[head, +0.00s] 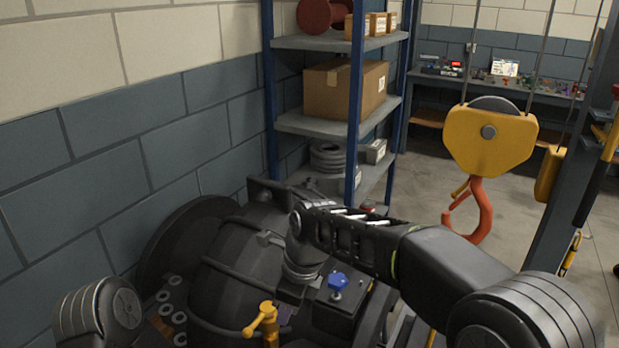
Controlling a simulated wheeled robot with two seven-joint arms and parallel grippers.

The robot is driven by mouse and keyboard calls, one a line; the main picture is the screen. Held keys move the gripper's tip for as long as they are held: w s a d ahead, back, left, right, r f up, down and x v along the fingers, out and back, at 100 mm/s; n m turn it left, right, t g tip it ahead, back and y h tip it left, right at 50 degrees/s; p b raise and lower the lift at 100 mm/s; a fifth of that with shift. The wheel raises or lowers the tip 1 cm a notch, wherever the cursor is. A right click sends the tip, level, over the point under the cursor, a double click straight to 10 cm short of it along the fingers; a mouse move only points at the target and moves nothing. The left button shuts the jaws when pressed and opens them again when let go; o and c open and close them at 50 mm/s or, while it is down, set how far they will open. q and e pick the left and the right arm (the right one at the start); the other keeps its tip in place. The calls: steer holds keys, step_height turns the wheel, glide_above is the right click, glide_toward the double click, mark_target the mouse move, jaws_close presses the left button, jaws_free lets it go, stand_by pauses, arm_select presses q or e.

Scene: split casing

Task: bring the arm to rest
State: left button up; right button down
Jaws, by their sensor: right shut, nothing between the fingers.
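My right arm reaches in from the lower right over the dark rounded casing (225,262). Its wrist bends down, and my right gripper (289,296) points down at the casing's near side, shut and empty. Its fingertips are small and partly lost against the dark parts, so I cannot tell whether they touch anything. Beside it are a blue knob (337,281) on a dark box and a yellow valve handle (262,320). Only a rounded link of my left arm shows at the lower left; my left gripper is out of view.
A yellow crane hook block (490,142) with an orange hook hangs right of the casing. A blue-posted shelf (318,122) stands behind, holding a cardboard box (343,90). Several ring-shaped parts (172,312) lie at the lower left. Floor is clear at the back right.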

steer(key=s+d+f+n, duration=0.2)
steer(key=d+f+n, duration=0.2)
steer(key=f, duration=0.7)
steer(key=s+d+f+n, duration=0.25)
steer(key=d+f, duration=0.25)
steer(key=f, duration=0.5)
steer(key=s+d+f+n, duration=0.2)
steer(key=s+f+n, duration=0.4)
steer(key=s, duration=0.3)
steer(key=s+d+f+n+y, duration=0.1)
steer(key=s+d+f+n, duration=0.2)
steer(key=s+f+n, duration=0.3)
steer(key=s+f, duration=0.1)
steer(key=s, duration=0.3)
steer(key=shift+f, duration=0.1)
